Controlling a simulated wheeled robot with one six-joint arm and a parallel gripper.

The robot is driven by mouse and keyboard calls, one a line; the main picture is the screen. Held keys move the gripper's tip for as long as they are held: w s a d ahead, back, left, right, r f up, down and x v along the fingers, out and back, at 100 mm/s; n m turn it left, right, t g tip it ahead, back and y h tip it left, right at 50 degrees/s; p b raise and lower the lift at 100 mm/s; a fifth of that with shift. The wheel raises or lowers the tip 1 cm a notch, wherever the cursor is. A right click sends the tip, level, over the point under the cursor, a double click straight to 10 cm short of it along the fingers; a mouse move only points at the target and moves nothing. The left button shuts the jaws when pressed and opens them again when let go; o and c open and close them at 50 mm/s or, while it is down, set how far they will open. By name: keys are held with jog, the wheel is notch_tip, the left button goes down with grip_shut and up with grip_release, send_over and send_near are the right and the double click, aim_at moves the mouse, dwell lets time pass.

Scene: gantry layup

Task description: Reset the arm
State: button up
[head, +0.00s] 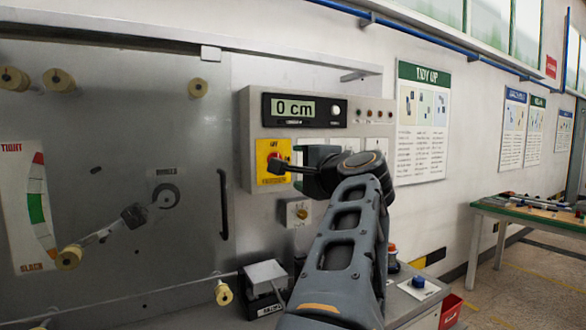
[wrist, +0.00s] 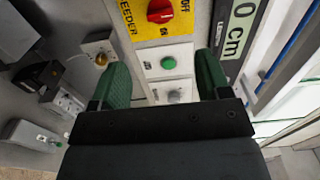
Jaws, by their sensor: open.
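My arm (head: 345,235) reaches up from the bottom of the head view. My gripper (head: 290,160) is in front of the left part of a grey control box (head: 382,104). In the wrist view my gripper (wrist: 163,62) has its two green fingers spread, with nothing held between them. A green button (wrist: 168,63) on a white plate shows between the fingers, with a grey knob (wrist: 174,97) below it. Whether a finger touches the box cannot be told.
A yellow plate (head: 264,148) with a red switch (wrist: 160,11) is close to the gripper. The display (head: 295,108) reads 0 cm. A grey machine panel (head: 110,110) with rollers and a tight-slack gauge (head: 25,215) stands left. A workbench (head: 510,211) is at right, with open floor before it.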

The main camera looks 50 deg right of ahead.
jog(key=shift+s+a, duration=0.25)
jog(key=shift+s, duration=0.4)
